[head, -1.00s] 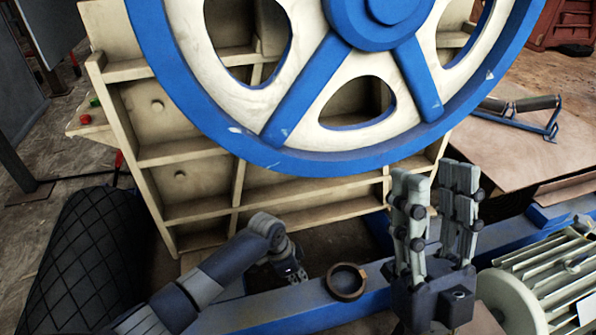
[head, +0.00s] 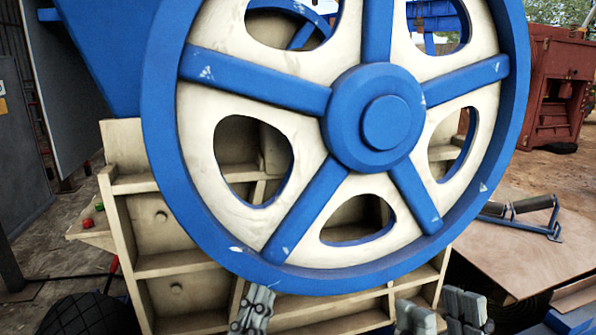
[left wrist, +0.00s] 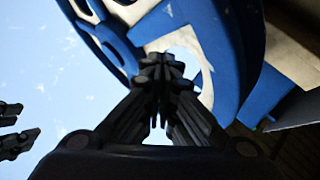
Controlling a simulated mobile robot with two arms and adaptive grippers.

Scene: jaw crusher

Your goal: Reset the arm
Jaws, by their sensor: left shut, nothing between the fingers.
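My left gripper (head: 258,293) shows at the bottom of the head view, in front of the crusher's cream ribbed side. Its grey fingers are together and hold nothing. In the left wrist view, the left gripper (left wrist: 160,68) has its fingertips meeting, with the flywheel behind them. My right gripper (head: 440,300) is at the bottom right of the head view. Its two fingers point up and stand apart, with nothing seen between them. The lower parts of both grippers are cut off by the picture edge.
The big blue and cream flywheel (head: 386,122) fills the middle, just beyond the grippers. The cream ribbed frame (head: 165,222) stands behind it. A tyre (head: 90,315) is at the lower left. A blue roller bracket (head: 555,228) lies on a brown board (head: 520,262) at right.

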